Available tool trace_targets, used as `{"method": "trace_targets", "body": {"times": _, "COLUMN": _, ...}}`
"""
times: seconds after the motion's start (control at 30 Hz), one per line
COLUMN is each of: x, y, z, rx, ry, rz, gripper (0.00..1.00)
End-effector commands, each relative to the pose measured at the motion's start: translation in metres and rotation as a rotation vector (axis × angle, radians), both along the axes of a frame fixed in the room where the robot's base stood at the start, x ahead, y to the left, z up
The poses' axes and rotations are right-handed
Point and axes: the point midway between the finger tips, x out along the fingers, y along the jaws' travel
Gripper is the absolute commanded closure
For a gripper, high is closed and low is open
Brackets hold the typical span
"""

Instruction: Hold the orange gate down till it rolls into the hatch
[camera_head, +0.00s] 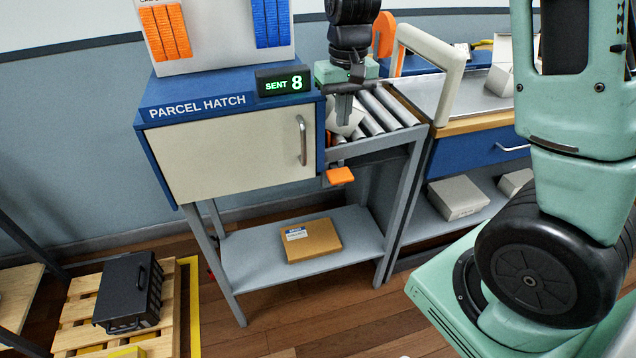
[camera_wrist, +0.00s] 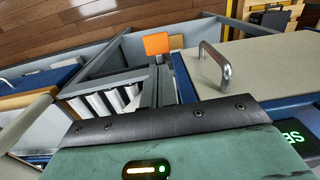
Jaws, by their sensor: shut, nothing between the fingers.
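The orange gate tab (camera_head: 340,175) sticks out at the front of the roller chute, just right of the parcel hatch (camera_head: 235,145). It also shows beyond my fingers in the wrist view (camera_wrist: 156,44). My gripper (camera_head: 343,118) is shut and empty, pointing down over the hatch end of the rollers. Its fingertips appear above the orange tab and apart from it. A pale parcel (camera_head: 357,117) lies on the rollers (camera_head: 381,110) close behind my fingers and is partly hidden by them. The hatch's cream door is closed, and its sign reads SENT 8 (camera_head: 284,85).
A metal handle (camera_head: 302,140) stands out from the hatch door near my gripper. A cream arch (camera_head: 447,75) spans the conveyor bench at right. A brown parcel (camera_head: 311,240) lies on the shelf below. A black crate (camera_head: 130,291) sits on a pallet at lower left.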

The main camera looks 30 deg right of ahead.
Motion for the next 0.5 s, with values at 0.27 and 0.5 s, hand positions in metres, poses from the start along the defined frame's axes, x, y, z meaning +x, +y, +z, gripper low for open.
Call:
{"method": "trace_targets", "body": {"times": 0.27, "x": 0.0082, "y": -0.016, "z": -0.0057, "rx": -0.022, "ry": 0.003, "rz": -0.044, "gripper": 1.0}}
{"method": "trace_targets", "body": {"times": 0.5, "x": 0.0081, "y": -0.0152, "z": -0.0069, "rx": -0.021, "ry": 0.003, "rz": -0.042, "gripper": 1.0}}
